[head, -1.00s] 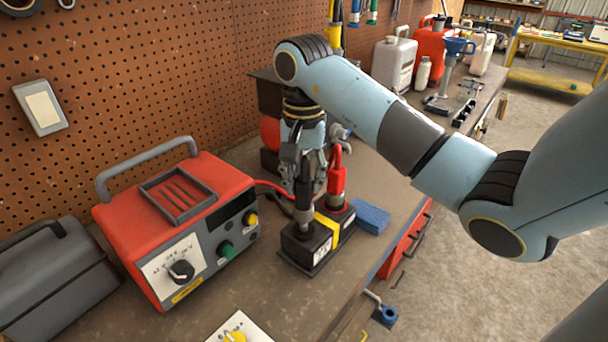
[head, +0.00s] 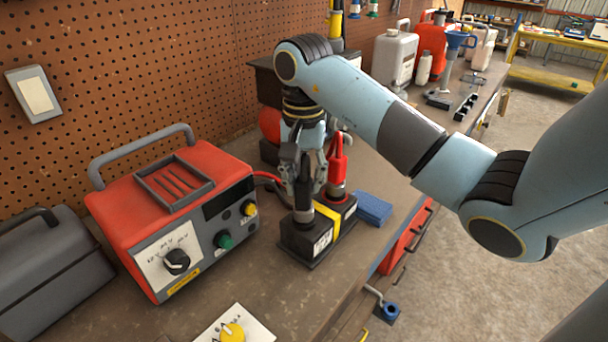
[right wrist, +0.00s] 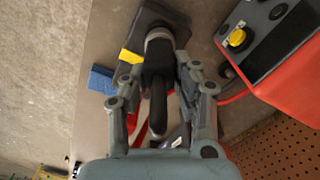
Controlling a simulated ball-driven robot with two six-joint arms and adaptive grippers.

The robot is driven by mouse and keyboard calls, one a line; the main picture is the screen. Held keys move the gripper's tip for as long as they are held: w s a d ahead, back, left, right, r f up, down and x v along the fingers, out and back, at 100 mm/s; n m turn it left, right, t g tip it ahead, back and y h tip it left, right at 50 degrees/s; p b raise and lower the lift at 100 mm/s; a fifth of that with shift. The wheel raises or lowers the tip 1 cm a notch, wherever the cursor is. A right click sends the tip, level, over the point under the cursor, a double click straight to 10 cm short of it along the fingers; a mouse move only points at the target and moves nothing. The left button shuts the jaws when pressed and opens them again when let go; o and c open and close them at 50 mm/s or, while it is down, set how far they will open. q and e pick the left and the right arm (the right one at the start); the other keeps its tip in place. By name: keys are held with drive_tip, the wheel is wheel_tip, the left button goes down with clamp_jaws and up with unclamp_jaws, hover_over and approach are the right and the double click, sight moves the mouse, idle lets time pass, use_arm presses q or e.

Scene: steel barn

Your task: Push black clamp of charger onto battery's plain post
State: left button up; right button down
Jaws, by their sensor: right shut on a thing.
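The black clamp (head: 303,200) is upright in my right gripper (head: 305,178), which is shut on it. Its lower end meets the near-left part of the battery's top (head: 292,236); I cannot tell how far it is down on the plain post, which is hidden. The right wrist view shows the black clamp (right wrist: 158,70) between both fingers of my right gripper (right wrist: 160,80), pointing at the battery (right wrist: 178,18). The red clamp (head: 338,168) stands on the battery's other post, past a yellow band. The red charger (head: 165,215) stands left of the battery. My left gripper is out of view.
A blue sponge-like block (head: 373,208) lies right of the battery, near the bench edge. A white card with a yellow knob (head: 240,325) is in front. A grey case (head: 45,265) stands at far left. The pegboard wall (head: 150,70) rises behind.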

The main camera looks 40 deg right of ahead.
drive_tip(key=shift+f, duration=0.35)
drive_tip(key=c, duration=0.9)
unclamp_jaws()
